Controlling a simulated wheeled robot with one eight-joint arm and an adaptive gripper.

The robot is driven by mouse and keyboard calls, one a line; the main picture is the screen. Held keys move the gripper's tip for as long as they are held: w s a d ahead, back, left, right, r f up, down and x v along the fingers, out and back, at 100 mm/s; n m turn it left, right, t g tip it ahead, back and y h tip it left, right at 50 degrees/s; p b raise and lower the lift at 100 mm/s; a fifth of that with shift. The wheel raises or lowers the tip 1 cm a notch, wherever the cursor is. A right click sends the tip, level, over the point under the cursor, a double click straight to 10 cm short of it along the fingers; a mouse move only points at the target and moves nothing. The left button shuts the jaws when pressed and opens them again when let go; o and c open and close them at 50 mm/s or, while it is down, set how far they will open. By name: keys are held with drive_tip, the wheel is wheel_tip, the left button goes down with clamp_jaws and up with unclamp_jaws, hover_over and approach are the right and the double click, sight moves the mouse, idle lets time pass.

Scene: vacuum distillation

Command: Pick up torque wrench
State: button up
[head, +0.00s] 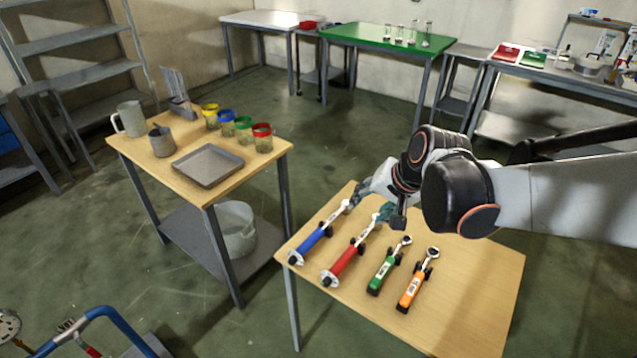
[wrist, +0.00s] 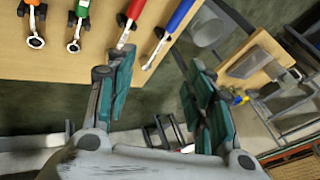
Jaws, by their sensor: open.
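Several torque wrenches lie on a wooden table (head: 470,290), roughly side by side. They have a blue handle (head: 311,242), a red handle (head: 344,262), a green handle (head: 381,276) and an orange handle (head: 412,288). The wrist view also shows the blue wrench (wrist: 178,18), red wrench (wrist: 130,14), green wrench (wrist: 77,18) and orange wrench (wrist: 33,20). My gripper (head: 374,207) is open and empty near the far ends of the blue and red wrenches. In the wrist view, its teal-padded fingers (wrist: 158,78) stand wide apart, the left one partly overlapping the red wrench's end.
A second wooden table (head: 240,180) at the left bears a metal tray (head: 208,165), several jars with coloured lids, a jug (head: 131,118) and a grey cup (head: 163,141). A bucket (head: 236,228) is on its lower shelf. Floor shows between the tables.

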drive_tip(key=w+a+f+m, duration=0.1)
drive_tip(key=w+f, duration=0.3)
drive_tip(key=w, duration=0.1)
drive_tip(key=m+g+y, duration=0.1)
drive_tip(key=m+y, duration=0.1)
approach(320, 233)
drive_tip(key=b+x, duration=0.3)
drive_tip(key=x, duration=0.2)
drive_tip(key=shift+w, duration=0.1)
drive_tip(key=b+x, duration=0.2)
drive_tip(key=x, duration=0.3)
drive_tip(key=shift+f, duration=0.15)
clamp_jaws()
